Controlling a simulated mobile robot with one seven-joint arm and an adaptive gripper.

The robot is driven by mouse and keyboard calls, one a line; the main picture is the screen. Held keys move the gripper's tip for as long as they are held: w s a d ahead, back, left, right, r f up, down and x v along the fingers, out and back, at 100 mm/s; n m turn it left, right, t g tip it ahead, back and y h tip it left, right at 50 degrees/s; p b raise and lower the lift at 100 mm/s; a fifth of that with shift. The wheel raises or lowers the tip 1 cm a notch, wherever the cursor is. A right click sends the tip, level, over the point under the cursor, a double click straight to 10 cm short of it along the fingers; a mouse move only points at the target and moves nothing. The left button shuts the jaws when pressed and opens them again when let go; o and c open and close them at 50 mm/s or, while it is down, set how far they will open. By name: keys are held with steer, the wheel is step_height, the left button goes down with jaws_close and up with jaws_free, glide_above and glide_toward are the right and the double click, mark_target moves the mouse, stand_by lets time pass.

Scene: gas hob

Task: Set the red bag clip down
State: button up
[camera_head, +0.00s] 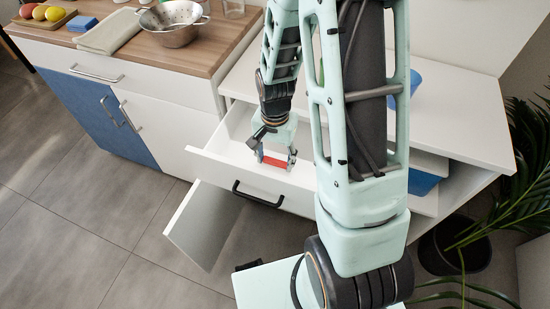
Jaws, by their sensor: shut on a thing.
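The red bag clip (274,162) is a short red bar. My gripper (274,158) is shut on it, with one finger at each end of the bar. The gripper points down over the open white drawer (245,180), near its front panel. I cannot tell whether the clip touches the drawer floor or hangs above it. My arm hides part of the drawer's right side.
The drawer has a dark handle (258,196) on its front. Below it a white cabinet door (205,222) stands open. A wooden counter (217,52) on the left holds a metal colander (172,23), a cloth (112,31) and a fruit tray (43,24). A potted plant (480,240) stands at right.

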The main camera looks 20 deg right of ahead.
mark_target(275, 162)
steer(key=shift+f, duration=0.25)
steer(key=o, duration=0.8)
steer(key=shift+r, duration=0.15)
steer(key=shift+r, duration=0.1)
step_height(275, 162, up, 12)
steer(key=p, duration=0.3)
